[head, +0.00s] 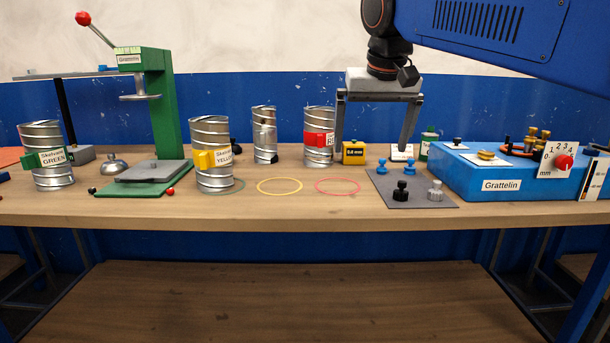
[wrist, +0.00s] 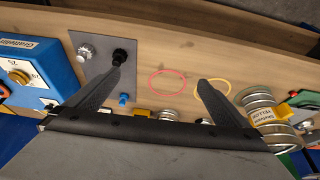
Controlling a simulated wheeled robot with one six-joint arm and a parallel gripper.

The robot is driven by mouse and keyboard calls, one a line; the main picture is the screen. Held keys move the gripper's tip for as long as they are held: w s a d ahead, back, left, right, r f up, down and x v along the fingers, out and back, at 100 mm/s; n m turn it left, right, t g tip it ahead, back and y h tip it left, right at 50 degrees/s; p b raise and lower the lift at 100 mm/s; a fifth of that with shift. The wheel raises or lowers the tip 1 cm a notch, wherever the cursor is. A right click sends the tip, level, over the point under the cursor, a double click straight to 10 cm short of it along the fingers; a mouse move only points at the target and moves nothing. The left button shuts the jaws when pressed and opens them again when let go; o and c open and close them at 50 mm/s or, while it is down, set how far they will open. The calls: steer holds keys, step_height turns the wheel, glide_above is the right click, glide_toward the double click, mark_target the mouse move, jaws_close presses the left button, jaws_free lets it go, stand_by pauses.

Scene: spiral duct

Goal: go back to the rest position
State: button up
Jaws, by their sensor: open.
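My gripper (head: 372,145) is open and empty above the table, its two fingers pointing down. In the head view it hangs between the spiral duct with the red tag (head: 319,150) and the blue Grattelin box (head: 480,178). In the wrist view the gripper (wrist: 158,88) has its fingers spread wide, with nothing between them but the table below. The grey mat (head: 416,189) with blue, black and light grey knobs lies just right of and in front of it. The left finger partly covers the mat in the wrist view (wrist: 96,60).
Spiral ducts with a yellow tag (head: 212,175) and a green tag (head: 43,178), and an untagged duct (head: 264,145), stand leftward. A green press (head: 160,110) is at left. Yellow (head: 279,193) and red (head: 337,193) rings mark the clear table front. A yellow block (head: 353,158) stands near the gripper.

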steer(key=s+d+f, duration=0.5)
steer(key=s+f, duration=0.3)
steer(key=f, duration=0.3)
steer(key=s+d+f, duration=0.5)
steer(key=s+f, duration=0.4)
steer(key=f, duration=0.1)
steer(key=s+d+f, duration=0.5)
steer(key=s+f, duration=0.3)
steer(key=f, duration=0.3)
steer(key=shift+s+f, duration=0.25)
steer(key=shift+f, duration=0.1)
